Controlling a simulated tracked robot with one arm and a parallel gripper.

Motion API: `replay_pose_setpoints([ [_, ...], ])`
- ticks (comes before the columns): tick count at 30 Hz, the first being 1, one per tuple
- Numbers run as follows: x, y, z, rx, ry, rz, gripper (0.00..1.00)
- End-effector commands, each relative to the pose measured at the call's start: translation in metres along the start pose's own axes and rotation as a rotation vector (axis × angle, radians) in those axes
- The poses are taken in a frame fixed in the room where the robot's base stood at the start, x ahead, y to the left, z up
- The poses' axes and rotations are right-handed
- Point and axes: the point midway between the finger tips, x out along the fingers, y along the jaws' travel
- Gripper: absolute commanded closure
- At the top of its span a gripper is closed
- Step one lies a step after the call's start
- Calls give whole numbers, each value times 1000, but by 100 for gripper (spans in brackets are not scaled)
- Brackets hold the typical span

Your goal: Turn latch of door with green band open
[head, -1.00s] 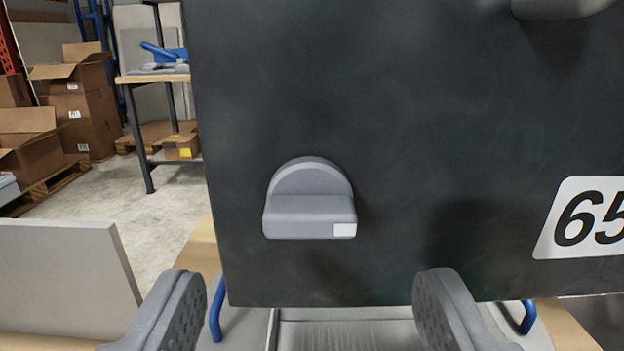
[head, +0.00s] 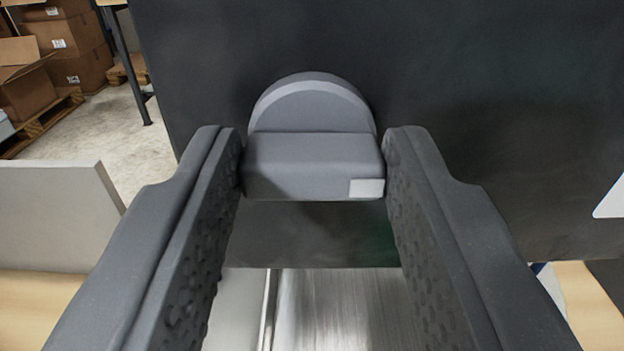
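The grey latch (head: 312,165) sits on a dark door (head: 480,110). It has a half-round back plate and a horizontal bar with a small white patch at its lower right end. My gripper (head: 314,168) has one finger against each end of the bar and looks shut on it. The bar lies level. No green band shows; only a faint green tint is on the door's lower part, between my fingers.
A brushed metal surface (head: 340,305) lies below the door. A light grey panel (head: 60,215) stands at the left above a wooden surface (head: 40,300). Cardboard boxes (head: 65,40) on a pallet are far back left. A cut-off white label (head: 610,200) is on the door's right.

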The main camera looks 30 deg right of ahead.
Motion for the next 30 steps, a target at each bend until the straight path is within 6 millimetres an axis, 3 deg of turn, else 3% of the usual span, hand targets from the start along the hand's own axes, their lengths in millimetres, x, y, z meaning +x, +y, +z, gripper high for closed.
replay_pose_setpoints([
  [11,-1,0,2,94,-1,-2,87],
  [30,-1,2,5,663,0,-3,87],
])
